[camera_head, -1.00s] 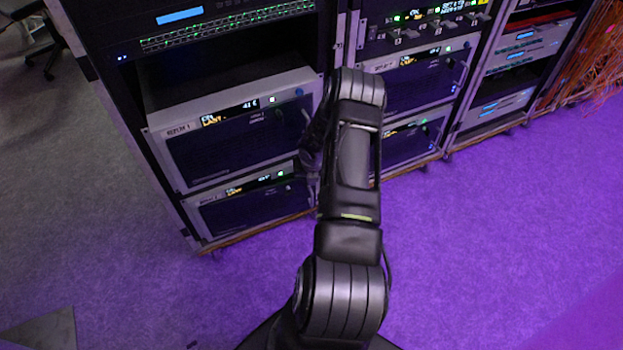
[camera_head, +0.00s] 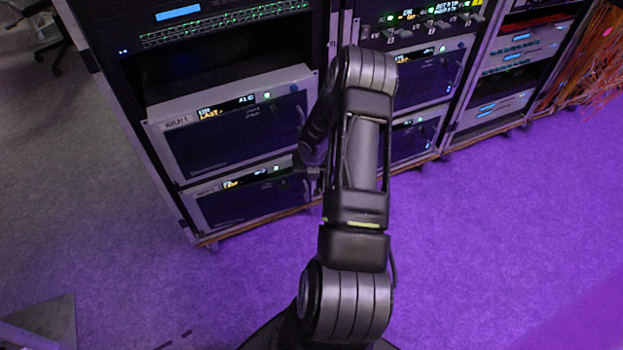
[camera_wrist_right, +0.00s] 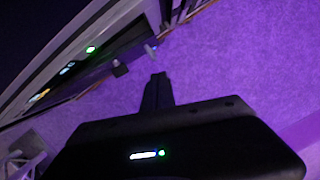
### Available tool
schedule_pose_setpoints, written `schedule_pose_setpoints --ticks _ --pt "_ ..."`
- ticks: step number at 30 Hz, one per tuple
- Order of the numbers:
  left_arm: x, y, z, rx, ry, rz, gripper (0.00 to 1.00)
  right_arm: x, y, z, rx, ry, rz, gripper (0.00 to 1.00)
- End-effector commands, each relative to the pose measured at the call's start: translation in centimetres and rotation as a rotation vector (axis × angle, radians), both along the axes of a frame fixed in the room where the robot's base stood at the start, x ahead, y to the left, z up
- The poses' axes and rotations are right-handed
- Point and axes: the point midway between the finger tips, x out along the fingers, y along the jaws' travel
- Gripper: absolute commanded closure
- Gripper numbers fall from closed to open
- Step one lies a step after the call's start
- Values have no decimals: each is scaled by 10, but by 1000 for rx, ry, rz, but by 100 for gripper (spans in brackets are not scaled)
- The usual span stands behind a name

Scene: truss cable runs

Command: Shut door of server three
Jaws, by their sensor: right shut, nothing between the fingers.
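Server units with dark front doors in silver frames stand in the racks. In the head view the upper left one (camera_head: 236,133) has a small label that seems to read REPLAY 1. Below it is the lower left unit (camera_head: 245,202); another pair, upper (camera_head: 425,80) and lower (camera_head: 413,140), is in the middle rack. I cannot read which is server three. The fronts look close to flush; no door stands visibly wide open. My right gripper (camera_head: 312,172) is shut and empty beside the lower left unit's right end. Its narrow fingers (camera_wrist_right: 157,92) point toward the rack edge in the wrist view.
My right arm hides part of the middle rack. Above are a panel with green lights (camera_head: 225,25) and a row of switches (camera_head: 425,30). Orange cables (camera_head: 590,60) hang at the far right. The purple floor (camera_head: 500,220) in front is clear.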

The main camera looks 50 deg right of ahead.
Motion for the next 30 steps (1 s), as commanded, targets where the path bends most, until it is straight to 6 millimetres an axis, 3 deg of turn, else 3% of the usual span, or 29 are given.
schedule_pose_setpoints --ticks 1,6,17,21,23,26,29,30 --pt "0 0 5 0 0 0 64 -2 1 12 -1 -1 -1 100" --pt "0 0 9 0 0 0 64 -5 5 28 2 0 -1 100" --pt "0 0 8 0 0 0 64 -6 5 31 1 0 0 100" --pt "0 0 8 0 0 0 76 -2 14 28 19 -9 -19 100" --pt "0 0 8 0 0 0 81 3 29 24 48 -25 -54 100" --pt "0 0 8 0 0 0 89 17 71 15 138 -61 -166 100" --pt "0 0 8 0 0 0 97 33 139 4 279 -94 -363 100" --pt "0 0 8 0 0 0 100 37 172 0 346 -99 -465 100"
